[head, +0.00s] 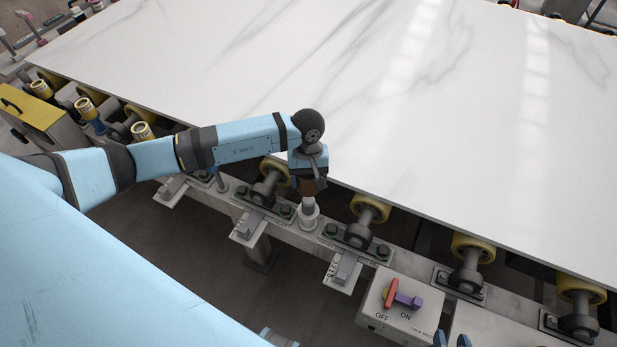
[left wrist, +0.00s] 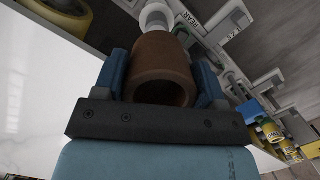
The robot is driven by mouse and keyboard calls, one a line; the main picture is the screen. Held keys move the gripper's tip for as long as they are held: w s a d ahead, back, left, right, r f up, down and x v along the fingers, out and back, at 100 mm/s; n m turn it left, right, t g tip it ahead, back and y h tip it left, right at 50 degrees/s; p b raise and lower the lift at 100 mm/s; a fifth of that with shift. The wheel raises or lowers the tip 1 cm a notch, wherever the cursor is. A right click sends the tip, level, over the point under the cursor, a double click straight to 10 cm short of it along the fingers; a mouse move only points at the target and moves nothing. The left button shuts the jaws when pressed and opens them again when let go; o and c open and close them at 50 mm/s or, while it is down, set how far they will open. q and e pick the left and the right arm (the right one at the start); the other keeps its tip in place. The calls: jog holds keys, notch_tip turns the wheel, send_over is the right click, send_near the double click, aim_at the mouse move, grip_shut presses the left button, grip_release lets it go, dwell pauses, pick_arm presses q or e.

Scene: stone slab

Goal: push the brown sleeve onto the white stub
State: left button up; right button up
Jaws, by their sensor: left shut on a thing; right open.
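The brown sleeve (left wrist: 165,58) is a hollow tube held between the blue fingers of my left gripper (left wrist: 166,82), its open end facing the wrist camera. In the head view the sleeve (head: 311,188) shows as a small dark brown piece under my left gripper (head: 310,178). The white stub (head: 308,212) stands on the grey rail directly below. In the left wrist view the stub (left wrist: 155,15) shows just beyond the sleeve's far end. Whether the sleeve touches or surrounds the stub's tip cannot be told. My right gripper (head: 451,341) shows only as blue fingertips, apart, at the bottom edge.
A large white marble slab (head: 390,90) lies behind the rail on yellow rollers (head: 370,208). Roller brackets stand on both sides of the stub. Dark floor lies below.

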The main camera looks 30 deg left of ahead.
pick_arm(q)
jog(key=shift+f+b, duration=2.15)
jog(key=shift+f, duration=0.45)
jog(key=shift+b, duration=0.5)
jog(key=shift+b, duration=0.5)
jog(key=shift+f, duration=0.15)
jog(key=shift+f+b, duration=0.25)
jog(key=shift+b, duration=0.15)
jog(key=shift+f, duration=0.1)
